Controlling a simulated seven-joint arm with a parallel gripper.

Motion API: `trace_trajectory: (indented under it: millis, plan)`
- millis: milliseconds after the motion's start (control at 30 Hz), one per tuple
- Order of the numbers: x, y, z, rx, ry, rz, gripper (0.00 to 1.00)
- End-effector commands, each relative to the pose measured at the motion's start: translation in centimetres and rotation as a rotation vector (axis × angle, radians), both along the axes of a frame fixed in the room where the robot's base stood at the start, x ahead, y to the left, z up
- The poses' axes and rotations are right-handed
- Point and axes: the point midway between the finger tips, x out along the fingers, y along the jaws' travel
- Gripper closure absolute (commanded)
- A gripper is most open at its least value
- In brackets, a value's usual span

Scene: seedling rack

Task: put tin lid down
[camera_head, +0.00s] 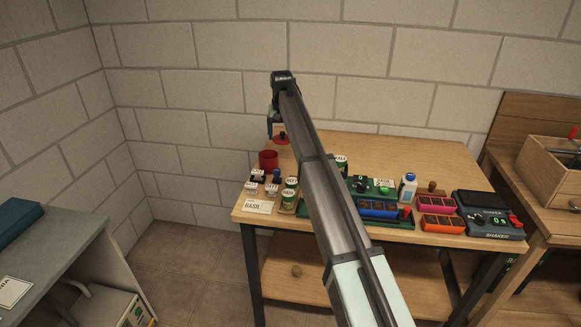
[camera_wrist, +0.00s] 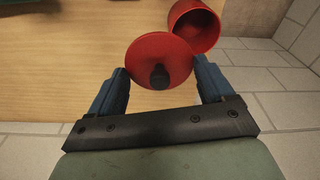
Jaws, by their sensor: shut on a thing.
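The red tin lid (camera_wrist: 160,55) is a round disc with a dark knob in its middle. My gripper (camera_wrist: 160,72) is shut on it, with a blue finger on each side of the lid. In the head view the lid (camera_head: 282,140) is below my gripper (camera_head: 273,122), at the table's back left edge; whether it touches the tabletop I cannot tell. The red tin (camera_head: 268,161) stands open on the table, nearer the front than the lid. In the wrist view the tin (camera_wrist: 194,24) shows its open mouth just beyond the lid, to the upper right.
Small labelled jars (camera_head: 289,196) and a BASIL card (camera_head: 258,206) are at the table's front left. Coloured trays (camera_head: 440,223), a white bottle (camera_head: 408,186) and a shaker (camera_head: 495,226) are on the right. My arm hides the middle. Bare wood (camera_wrist: 65,60) lies left of the lid.

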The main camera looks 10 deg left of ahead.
Motion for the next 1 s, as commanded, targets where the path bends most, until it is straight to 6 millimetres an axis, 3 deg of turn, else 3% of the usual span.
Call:
trace_trajectory:
  millis: [100,233,600,1000]
  plan:
    - [0.1,-2.9,-1.9,0.0,0.001,-0.002,0.48]
    - [0.2,-4.2,-3.4,0.001,0.0,0.001,0.48]
    - [0.3,-4.3,-8.6,0.0,0.0,0.001,0.48]
    - [0.3,-4.3,-12.4,0.0,0.0,0.001,0.48]
